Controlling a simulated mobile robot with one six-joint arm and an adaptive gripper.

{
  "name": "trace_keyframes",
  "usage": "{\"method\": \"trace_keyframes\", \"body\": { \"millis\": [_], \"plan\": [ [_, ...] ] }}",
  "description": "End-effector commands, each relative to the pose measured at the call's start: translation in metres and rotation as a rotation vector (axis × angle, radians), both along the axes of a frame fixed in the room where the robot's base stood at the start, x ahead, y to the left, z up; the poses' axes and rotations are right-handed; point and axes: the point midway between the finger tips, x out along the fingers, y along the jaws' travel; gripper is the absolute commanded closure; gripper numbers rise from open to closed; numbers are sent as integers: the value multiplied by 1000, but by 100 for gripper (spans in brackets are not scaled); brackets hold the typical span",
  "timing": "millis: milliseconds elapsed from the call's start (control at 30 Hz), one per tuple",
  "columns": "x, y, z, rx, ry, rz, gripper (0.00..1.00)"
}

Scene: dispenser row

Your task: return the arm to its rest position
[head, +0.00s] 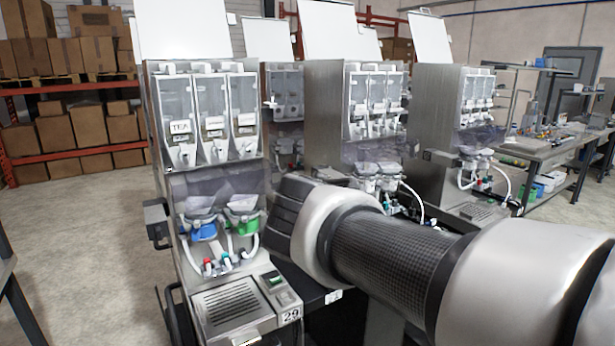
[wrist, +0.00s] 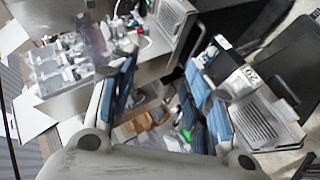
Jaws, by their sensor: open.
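My arm (head: 390,250) reaches in from the right in the head view. It crosses in front of the dispenser row, and its near end covers part of the machines behind it. My gripper (wrist: 162,62) shows in the wrist view, where its two blue-padded fingers stand apart with nothing between them. Past the fingers I see parts of the dispensers, tilted by the camera's angle. In the head view I cannot make out the fingers.
The nearest dispenser, numbered 29 (head: 205,185), stands left of my arm, close to it. More dispensers (head: 355,120) stand behind. A workbench (head: 550,145) is at the right, and shelves of cartons (head: 75,100) at the back left. Open floor (head: 80,240) lies at the left.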

Motion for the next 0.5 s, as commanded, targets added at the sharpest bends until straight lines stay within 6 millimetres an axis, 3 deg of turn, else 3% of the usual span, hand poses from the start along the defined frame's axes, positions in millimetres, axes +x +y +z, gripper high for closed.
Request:
{"method": "trace_keyframes", "body": {
  "millis": [33, 100, 200, 333, 400, 500],
  "plan": [
    [-27, -29, -11, 65, 40, -70, 55],
    [-68, -57, -34, 167, 109, -161, 55],
    [-131, -83, -69, 333, 198, -287, 55],
    [-206, -89, -112, 560, 290, -421, 55],
    [-234, -82, -130, 666, 321, -468, 55],
    [-260, -71, -147, 775, 349, -510, 55]
  ]
}}
